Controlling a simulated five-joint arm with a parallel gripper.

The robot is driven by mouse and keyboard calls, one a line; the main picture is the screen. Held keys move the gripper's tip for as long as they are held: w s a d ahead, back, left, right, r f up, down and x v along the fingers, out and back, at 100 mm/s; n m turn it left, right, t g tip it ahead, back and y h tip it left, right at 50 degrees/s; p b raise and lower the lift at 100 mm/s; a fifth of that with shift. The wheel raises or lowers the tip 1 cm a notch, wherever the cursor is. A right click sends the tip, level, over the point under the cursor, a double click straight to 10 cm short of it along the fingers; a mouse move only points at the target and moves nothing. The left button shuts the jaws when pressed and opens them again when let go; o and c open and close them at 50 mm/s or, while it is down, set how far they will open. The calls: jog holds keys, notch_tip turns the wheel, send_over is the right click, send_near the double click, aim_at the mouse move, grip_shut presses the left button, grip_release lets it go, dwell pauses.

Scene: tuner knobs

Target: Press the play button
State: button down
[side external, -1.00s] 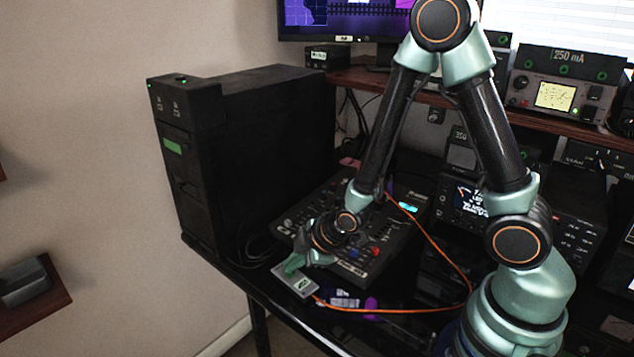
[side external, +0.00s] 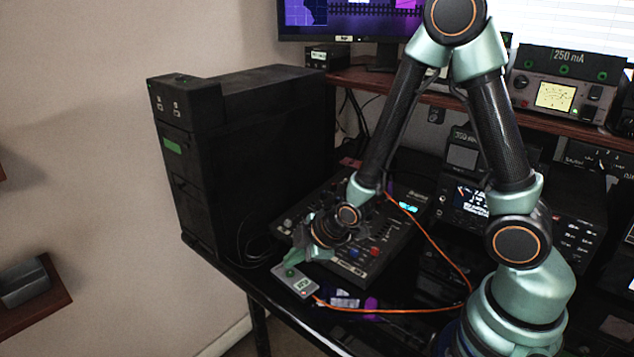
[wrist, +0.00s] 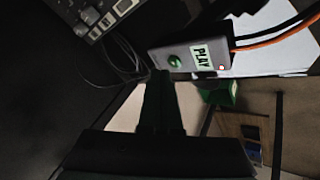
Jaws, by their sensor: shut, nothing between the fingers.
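The play box (side external: 303,287) is a small grey box at the table's front left edge. Its green button (wrist: 175,61) and white PLAY label (wrist: 201,56) show in the wrist view. My gripper (side external: 289,264) is shut and empty, with its green fingertips at the button end of the box. In the wrist view, my dark fingers (wrist: 160,76) end just beside the button, on its left. I cannot tell whether they touch the box.
A black mixer-like console (side external: 375,232) with knobs lies behind the box. An orange cable (side external: 440,308) runs from the box across the table. A black tower case (side external: 255,150) stands at the left. The floor drops away beyond the front edge.

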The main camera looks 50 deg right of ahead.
aim_at(294, 273)
jog(key=shift+r, duration=2.5)
jog(key=shift+r, duration=0.15)
jog(key=s+d+r+m+g, duration=0.1)
jog(key=s+d+r+m, duration=0.1)
jog(key=s+r+m, duration=0.3)
jog(key=s+d+r+m+h, duration=0.1)
jog(key=s+r+m, duration=0.4)
jog(key=r, duration=0.5)
jog(key=shift+s+d+r+m+g, duration=0.3)
jog(key=shift+d+r+m+g, duration=0.1)
jog(key=shift+d, duration=0.3)
